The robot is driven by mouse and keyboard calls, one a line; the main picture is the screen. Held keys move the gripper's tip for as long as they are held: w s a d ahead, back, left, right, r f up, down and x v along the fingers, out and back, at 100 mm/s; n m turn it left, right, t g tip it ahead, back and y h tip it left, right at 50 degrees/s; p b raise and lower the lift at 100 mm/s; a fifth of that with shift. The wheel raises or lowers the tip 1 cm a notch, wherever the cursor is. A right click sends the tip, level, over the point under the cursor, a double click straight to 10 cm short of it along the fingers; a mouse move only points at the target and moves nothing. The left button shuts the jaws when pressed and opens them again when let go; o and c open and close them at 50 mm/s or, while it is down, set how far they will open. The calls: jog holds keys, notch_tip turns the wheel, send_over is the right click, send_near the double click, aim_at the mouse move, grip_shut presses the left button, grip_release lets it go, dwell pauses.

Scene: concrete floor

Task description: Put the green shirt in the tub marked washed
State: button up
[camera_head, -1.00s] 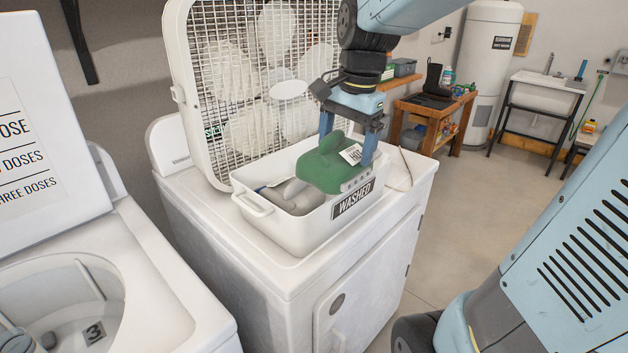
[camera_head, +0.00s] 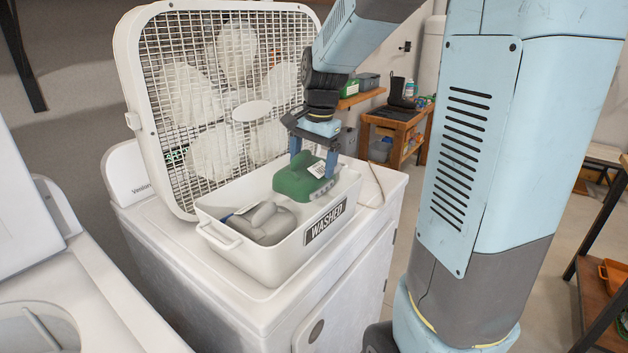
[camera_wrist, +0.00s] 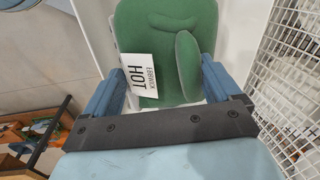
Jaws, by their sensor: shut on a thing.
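The green shirt (camera_head: 293,181) is a folded bundle with a white tag, held in my gripper (camera_head: 312,166) at the right end of the tub. The white tub (camera_head: 270,262) has a black label reading WASHED on its front and stands on a white machine. The shirt's lower part is within the tub's outline; whether it touches the bottom is hidden. In the wrist view the shirt (camera_wrist: 178,38) lies between the two blue fingers of the gripper (camera_wrist: 160,78), and its tag reads HOT.
A grey garment (camera_head: 265,223) lies in the left part of the tub. A large white box fan (camera_head: 190,60) stands right behind the tub. An open-lidded white washer (camera_head: 60,300) is at the lower left. A wooden bench (camera_head: 398,122) stands farther back.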

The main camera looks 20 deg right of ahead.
aim_at(314, 161)
jog(key=w+f, duration=0.1)
jog(key=f, duration=0.1)
jog(key=w+d+f, duration=0.1)
jog(key=w+f, duration=0.1)
jog(key=shift+w+d+f, duration=0.1)
jog(key=shift+w+d, duration=0.05)
notch_tip(314, 161, down, 3)
jog(key=shift+w+f, duration=0.1)
jog(key=o, duration=1.4)
jog(key=shift+c, duration=0.2)
